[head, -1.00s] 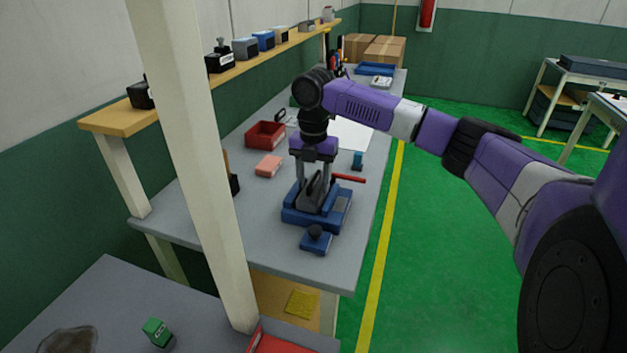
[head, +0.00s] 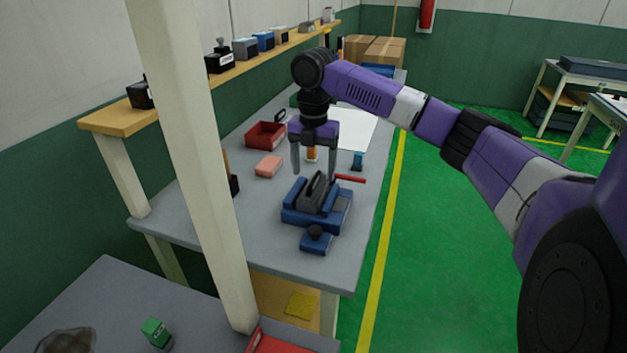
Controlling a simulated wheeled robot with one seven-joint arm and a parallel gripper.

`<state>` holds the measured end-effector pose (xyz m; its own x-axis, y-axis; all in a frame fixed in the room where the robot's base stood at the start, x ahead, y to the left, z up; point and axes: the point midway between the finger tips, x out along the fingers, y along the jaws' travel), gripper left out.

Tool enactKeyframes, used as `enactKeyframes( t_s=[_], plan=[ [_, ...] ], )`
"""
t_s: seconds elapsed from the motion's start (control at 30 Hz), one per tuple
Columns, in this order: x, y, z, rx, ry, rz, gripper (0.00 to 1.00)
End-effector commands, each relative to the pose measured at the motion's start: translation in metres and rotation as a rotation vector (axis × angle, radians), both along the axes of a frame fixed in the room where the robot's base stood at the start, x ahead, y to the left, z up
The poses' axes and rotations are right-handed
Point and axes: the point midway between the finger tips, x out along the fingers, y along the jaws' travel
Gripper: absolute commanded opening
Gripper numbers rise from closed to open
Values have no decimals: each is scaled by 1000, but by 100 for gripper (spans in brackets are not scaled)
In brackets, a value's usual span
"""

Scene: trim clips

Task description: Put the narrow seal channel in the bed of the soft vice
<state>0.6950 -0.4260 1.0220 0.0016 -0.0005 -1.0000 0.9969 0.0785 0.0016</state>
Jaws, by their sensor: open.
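The soft vice (head: 330,217) is blue and stands on the near part of the grey bench, with a red handle (head: 350,179) at its far right. A dark grey channel-shaped piece (head: 314,192) sits in the vice between its jaws, tilted up at its far end. From here I cannot tell whether it is the narrow seal channel or how fully it is seated. My gripper (head: 327,174) is open and empty, pointing down above and behind the vice, its fingers spread wide and apart from the piece.
A red bin (head: 265,135) and a pink block (head: 268,166) lie left of my gripper. A blue block with a dark knob (head: 316,240) stands before the vice. A small blue item (head: 358,161) stands to the right. A pale post (head: 190,150) rises at the left front.

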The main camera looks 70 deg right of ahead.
Motion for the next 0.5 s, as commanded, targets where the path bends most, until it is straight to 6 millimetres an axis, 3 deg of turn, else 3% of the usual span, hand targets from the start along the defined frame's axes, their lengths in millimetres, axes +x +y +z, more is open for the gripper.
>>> enactKeyframes(
  t_s=[0.3,0.5],
  plan=[
    [0,0,61,-1,-1,0,72],
    [0,0,78,0,0,0,72]
  ],
)
